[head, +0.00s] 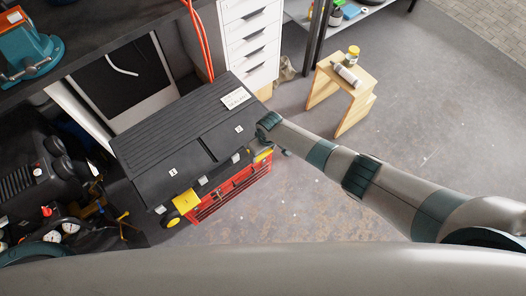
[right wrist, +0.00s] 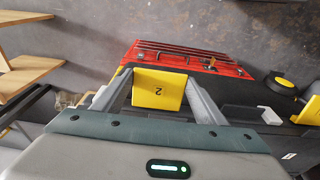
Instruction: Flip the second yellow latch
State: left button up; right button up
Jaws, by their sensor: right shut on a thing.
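The black-lidded tool chest (head: 165,140) with a red drawer front (head: 232,190) stands on the floor, lid down. The second yellow latch (head: 262,157) is on its front at the right end, partly hidden by my right gripper (head: 258,148). In the right wrist view the latch, a yellow plate marked 2 (right wrist: 158,90), sits between the two fingers of my right gripper (right wrist: 160,78), which is shut on it. The first yellow latch (head: 187,200) shows at the left end of the chest front, under the lid label 1. My left gripper is not in view.
A wooden step stool (head: 340,95) holding small bottles stands to the right. White drawers (head: 250,45) are behind the chest. A dark machine with gauges (head: 50,175) is to the left. The floor in front of the chest is clear.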

jog(key=o, duration=1.1)
jog(key=shift+c, duration=0.2)
jog(key=shift+r, duration=0.7)
notch_tip(320, 180, up, 16)
jog(key=s+d, duration=0.1)
jog(key=s, duration=0.1)
jog(key=shift+d+b, duration=0.3)
jog(key=shift+s+f, duration=0.1)
jog(key=shift+f, duration=0.1)
